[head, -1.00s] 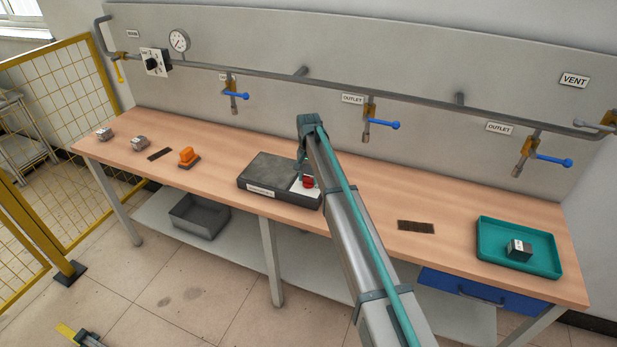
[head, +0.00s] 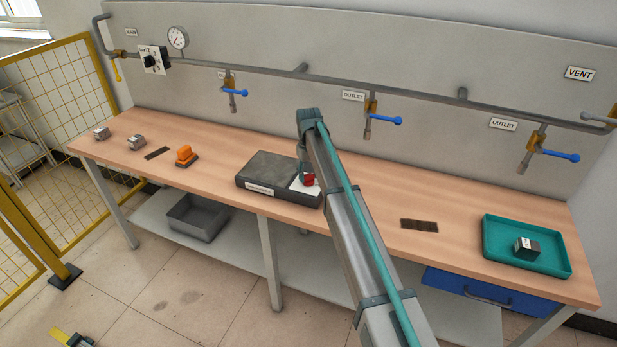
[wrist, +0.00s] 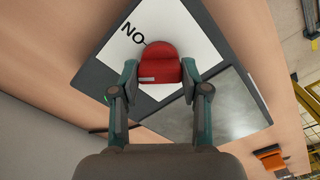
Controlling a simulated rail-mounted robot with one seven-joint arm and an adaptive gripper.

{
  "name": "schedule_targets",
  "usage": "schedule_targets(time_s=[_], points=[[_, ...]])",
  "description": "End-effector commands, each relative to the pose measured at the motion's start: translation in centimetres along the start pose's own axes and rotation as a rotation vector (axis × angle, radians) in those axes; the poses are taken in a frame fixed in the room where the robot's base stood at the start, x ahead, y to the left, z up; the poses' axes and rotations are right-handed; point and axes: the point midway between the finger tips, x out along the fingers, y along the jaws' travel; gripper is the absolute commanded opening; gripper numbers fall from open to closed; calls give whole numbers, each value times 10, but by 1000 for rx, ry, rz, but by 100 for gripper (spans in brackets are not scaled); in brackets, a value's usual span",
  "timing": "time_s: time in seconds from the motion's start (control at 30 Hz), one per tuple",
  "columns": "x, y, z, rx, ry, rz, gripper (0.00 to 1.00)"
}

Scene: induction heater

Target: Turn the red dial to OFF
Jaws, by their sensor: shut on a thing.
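The red dial (wrist: 161,66) sits on a white panel (wrist: 195,38) of the dark heater box. It also shows in the head view (head: 309,180), partly hidden by my arm. A white mark is on the dial's lower left in the wrist view. No OFF label can be seen. My gripper (wrist: 158,80) is shut on the dial, one finger on each side of it.
The heater box (head: 265,172) stands mid-bench. An orange object (head: 186,154) and metal blocks (head: 136,142) lie to its left. A teal tray (head: 490,255) holding a block is at the right. Pipes with blue-handled valves (head: 388,120) run along the wall behind.

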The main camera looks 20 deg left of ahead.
Motion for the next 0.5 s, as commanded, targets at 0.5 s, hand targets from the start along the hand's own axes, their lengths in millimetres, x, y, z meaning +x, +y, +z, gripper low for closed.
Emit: schedule_targets(time_s=[0.5], points=[[1,0,0,-472,0,0,11]])
